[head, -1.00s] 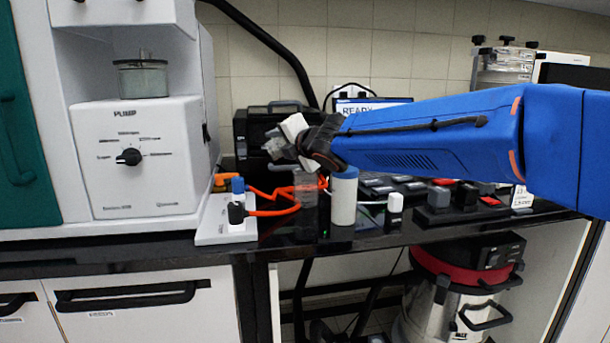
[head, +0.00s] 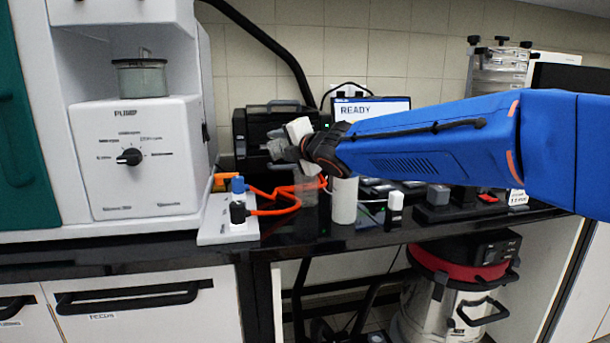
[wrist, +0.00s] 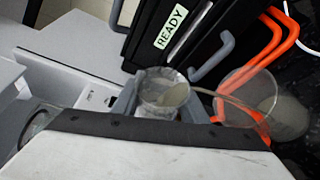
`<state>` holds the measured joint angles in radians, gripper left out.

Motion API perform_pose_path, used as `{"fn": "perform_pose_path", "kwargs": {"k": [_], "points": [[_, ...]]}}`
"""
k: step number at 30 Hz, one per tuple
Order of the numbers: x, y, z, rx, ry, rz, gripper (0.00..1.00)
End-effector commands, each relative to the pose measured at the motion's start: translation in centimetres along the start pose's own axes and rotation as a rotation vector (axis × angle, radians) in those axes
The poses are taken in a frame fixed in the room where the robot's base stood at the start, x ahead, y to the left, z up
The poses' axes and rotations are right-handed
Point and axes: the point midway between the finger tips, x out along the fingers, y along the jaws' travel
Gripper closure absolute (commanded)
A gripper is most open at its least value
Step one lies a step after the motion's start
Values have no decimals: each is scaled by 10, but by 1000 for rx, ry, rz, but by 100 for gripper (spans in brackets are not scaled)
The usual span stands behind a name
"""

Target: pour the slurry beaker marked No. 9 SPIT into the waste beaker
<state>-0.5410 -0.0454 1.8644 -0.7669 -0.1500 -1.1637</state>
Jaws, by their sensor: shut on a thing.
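My gripper (head: 280,150) is above the bench, left of the monitor. In the wrist view its jaws (wrist: 160,102) are shut on a small beaker (wrist: 163,88) with grey slurry inside. The beaker looks tilted; its marking cannot be read. A thin grey-tan streak runs from its lip toward a clear beaker (wrist: 246,88) on the right, and looks like pouring slurry. The clear beaker, apparently the waste beaker, shows faintly below my gripper in the head view (head: 307,195). The held beaker is hard to make out in the head view.
A white cylinder (head: 344,201) stands right of the clear beaker, under my arm. Orange tubing (head: 283,200) and a white valve block (head: 228,222) lie to the left. A black case (head: 265,130) stands behind. The pump cabinet (head: 135,158) bounds the left.

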Motion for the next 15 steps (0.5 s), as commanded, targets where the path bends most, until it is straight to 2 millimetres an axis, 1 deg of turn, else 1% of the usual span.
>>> {"fn": "perform_pose_path", "kwargs": {"k": [12, 15], "points": [[-2, -4, 3, 42, 2, 19, 83], [-2, -1, 3, 51, 2, 24, 83]]}}
